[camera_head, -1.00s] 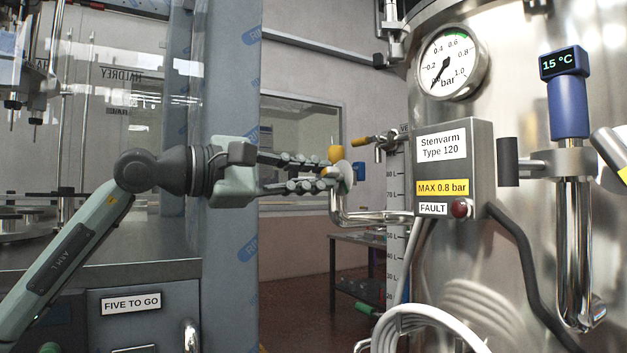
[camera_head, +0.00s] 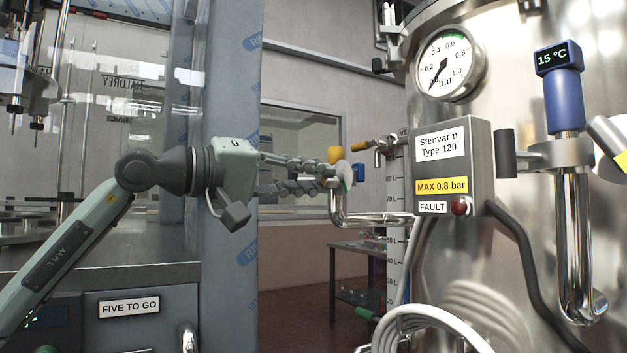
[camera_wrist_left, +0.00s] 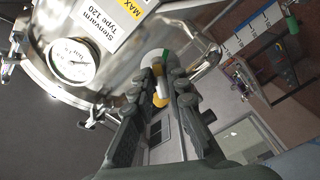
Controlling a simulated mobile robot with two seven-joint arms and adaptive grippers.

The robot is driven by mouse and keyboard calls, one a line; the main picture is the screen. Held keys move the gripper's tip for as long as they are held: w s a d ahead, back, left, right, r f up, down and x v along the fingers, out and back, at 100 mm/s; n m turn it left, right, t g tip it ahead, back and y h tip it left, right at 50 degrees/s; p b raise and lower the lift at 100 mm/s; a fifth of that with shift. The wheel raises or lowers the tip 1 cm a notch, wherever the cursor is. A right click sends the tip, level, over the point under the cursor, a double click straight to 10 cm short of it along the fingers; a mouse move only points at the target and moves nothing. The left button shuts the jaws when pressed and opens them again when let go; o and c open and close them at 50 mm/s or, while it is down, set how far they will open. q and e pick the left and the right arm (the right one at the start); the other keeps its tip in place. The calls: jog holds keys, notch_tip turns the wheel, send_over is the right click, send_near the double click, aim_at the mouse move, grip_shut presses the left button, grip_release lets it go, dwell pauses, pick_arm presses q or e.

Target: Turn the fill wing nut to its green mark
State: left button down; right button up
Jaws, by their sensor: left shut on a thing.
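My left gripper (camera_head: 328,174) reaches in from the left and is shut on the fill wing nut (camera_head: 335,154), which shows yellow above the fingers. In the left wrist view the yellow wing nut (camera_wrist_left: 161,97) shows between the two dark fingers of my left gripper (camera_wrist_left: 165,77). Behind it is a pale round disc (camera_head: 347,176), seen nearly edge-on, with a green mark; the green also shows in the wrist view (camera_wrist_left: 166,55). The fingers hide part of the nut, and I cannot tell whether it lines up with the mark. My right gripper is not in view.
A steel pipe (camera_head: 376,219) runs from the disc towards the tank (camera_head: 490,255). A grey control box (camera_head: 455,150), pressure gauge (camera_head: 447,66) and blue thermometer (camera_head: 566,103) are on the right. A film-wrapped column (camera_head: 231,60) stands close behind my left wrist.

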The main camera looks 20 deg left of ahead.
pick_arm(q)
jog(key=m, duration=0.5)
jog(key=shift+a+f+m, duration=0.1)
jog(key=shift+m, duration=0.2)
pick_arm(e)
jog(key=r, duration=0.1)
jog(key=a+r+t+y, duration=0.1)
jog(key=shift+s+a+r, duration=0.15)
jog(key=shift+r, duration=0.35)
pick_arm(q)
jog(key=c, duration=1.5)
grip_release()
jog(key=v, duration=1.2)
